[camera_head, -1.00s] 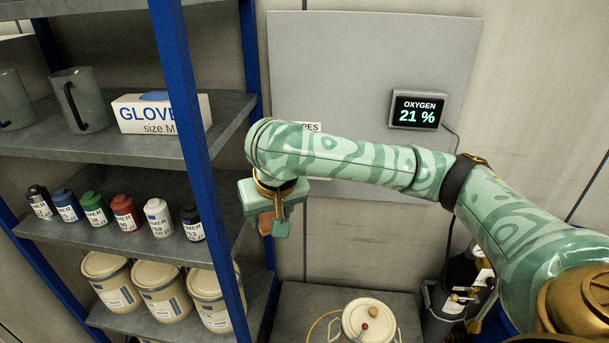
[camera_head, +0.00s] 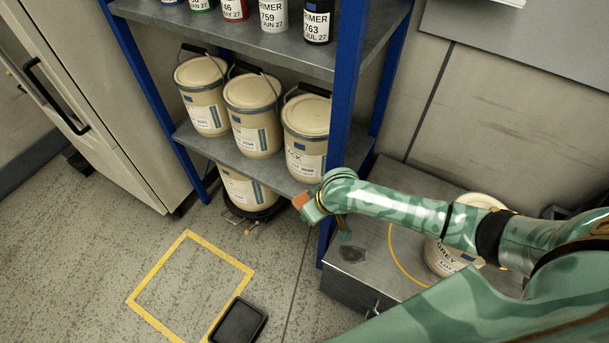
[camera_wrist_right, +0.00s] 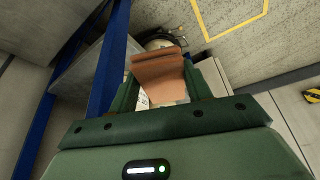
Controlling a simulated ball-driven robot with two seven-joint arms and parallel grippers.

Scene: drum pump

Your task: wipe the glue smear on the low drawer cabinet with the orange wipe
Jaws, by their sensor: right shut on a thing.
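The orange wipe (camera_head: 302,200) is held in my right gripper (camera_head: 322,208). It also shows in the right wrist view (camera_wrist_right: 160,68), folded between the two green fingers. The low drawer cabinet (camera_head: 378,278) is a grey metal box right of the shelf's blue post. A dark glue smear (camera_head: 352,253) lies on its top near the front left corner. My right gripper is above and slightly left of the smear in the head view; the wipe appears apart from it. My left gripper is out of view.
A can labelled GREY (camera_head: 440,262) stands on the cabinet, with a yellow curved line beside it. The blue shelf post (camera_head: 345,110) is close to my right gripper. Paint pails (camera_head: 252,110) stand on the shelf. A black tray (camera_head: 238,322) lies on the floor by a yellow square.

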